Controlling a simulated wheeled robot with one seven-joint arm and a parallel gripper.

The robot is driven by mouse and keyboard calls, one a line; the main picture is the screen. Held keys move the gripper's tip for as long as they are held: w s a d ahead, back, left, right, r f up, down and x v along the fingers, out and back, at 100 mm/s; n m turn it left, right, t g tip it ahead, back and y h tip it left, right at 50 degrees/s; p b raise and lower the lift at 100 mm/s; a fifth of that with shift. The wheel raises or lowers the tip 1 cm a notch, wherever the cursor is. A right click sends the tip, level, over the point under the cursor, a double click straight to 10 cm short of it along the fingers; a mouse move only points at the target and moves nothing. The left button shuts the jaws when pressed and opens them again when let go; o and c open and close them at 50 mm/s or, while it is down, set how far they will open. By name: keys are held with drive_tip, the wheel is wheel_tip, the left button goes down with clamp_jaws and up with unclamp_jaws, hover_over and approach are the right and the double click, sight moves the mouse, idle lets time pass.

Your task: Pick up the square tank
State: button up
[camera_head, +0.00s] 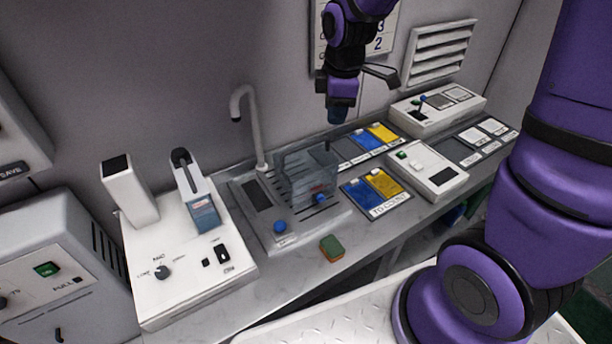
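The square tank (308,176) is a clear, greyish box with an open-looking top. It stands on the grey sink unit (262,243), to the right of the curved tap, with something small and reddish showing low through its wall. My gripper (338,115) hangs above and a little to the right of the tank in the picture, pointing down and apart from it. Its fingertips are small and dark, so I cannot tell whether they are open or shut. I see nothing clearly held in it.
A tap (253,125) rises close left of the tank. A white stirrer machine (190,262) stands further left. A green-brown sponge (332,248) lies in front. Blue and yellow trays (376,190) and a white scale (426,170) stand right.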

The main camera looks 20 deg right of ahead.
drive_tip(key=w+a+f+n+g, duration=0.1)
drive_tip(key=w+f+n, duration=0.15)
drive_tip(key=f, duration=0.35)
drive_tip(key=w+a+f+n, duration=0.1)
drive_tip(key=f+n, duration=0.2)
drive_tip(key=f, duration=0.3)
hover_over(317, 181)
wheel_tip(317, 181, down, 6)
drive_tip(key=shift+w+f, duration=0.1)
drive_tip(key=shift+f, duration=2.45)
drive_tip(key=shift+f, duration=0.15)
clamp_jaws()
